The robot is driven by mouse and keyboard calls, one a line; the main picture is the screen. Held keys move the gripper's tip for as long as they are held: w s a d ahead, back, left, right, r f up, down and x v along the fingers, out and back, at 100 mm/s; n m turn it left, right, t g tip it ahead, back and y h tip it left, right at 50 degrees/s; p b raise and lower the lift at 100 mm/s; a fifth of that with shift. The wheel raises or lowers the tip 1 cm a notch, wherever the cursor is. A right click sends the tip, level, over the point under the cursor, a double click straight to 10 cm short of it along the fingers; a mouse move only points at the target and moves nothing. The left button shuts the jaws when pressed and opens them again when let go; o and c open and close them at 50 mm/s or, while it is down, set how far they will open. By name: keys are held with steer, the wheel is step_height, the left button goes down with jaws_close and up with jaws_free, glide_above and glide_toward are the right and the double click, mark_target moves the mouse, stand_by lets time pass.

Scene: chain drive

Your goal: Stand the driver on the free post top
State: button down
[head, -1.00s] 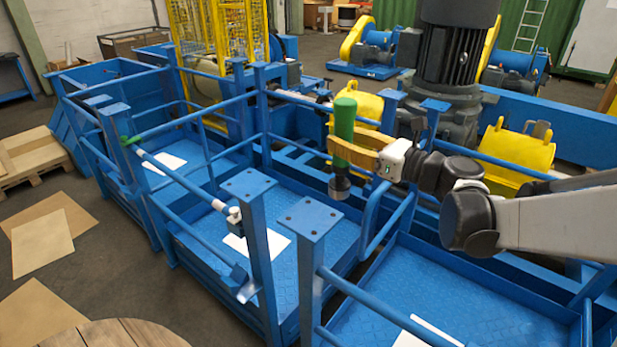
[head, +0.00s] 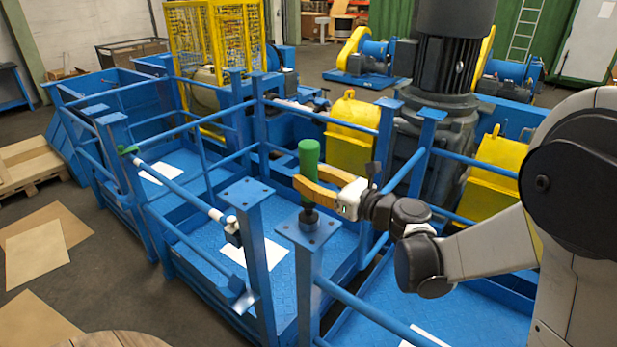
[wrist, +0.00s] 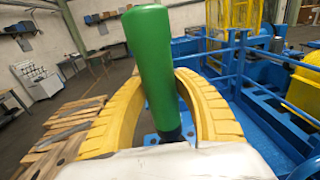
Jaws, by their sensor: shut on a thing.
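The driver has a green handle (head: 309,158) and a dark lower end (head: 308,213). My gripper (head: 306,186) has its yellow fingers shut around the driver, which is upright. The driver's dark end is over the middle of a blue square post top (head: 287,232); I cannot tell for sure whether it touches. In the wrist view the green handle (wrist: 152,60) rises between the yellow fingers, and part of the blue post top (wrist: 150,139) shows below. The fingers and handle hide the contact spot there.
A second bare post top (head: 247,192) stands close by on the left. Blue rails (head: 370,312) run beside the posts. A yellow guard (head: 352,128) and a large dark motor (head: 452,60) stand behind. Brown sheets (head: 34,250) lie on the floor at left.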

steer(key=shift+f, duration=0.1)
steer(key=c, duration=1)
jaws_free()
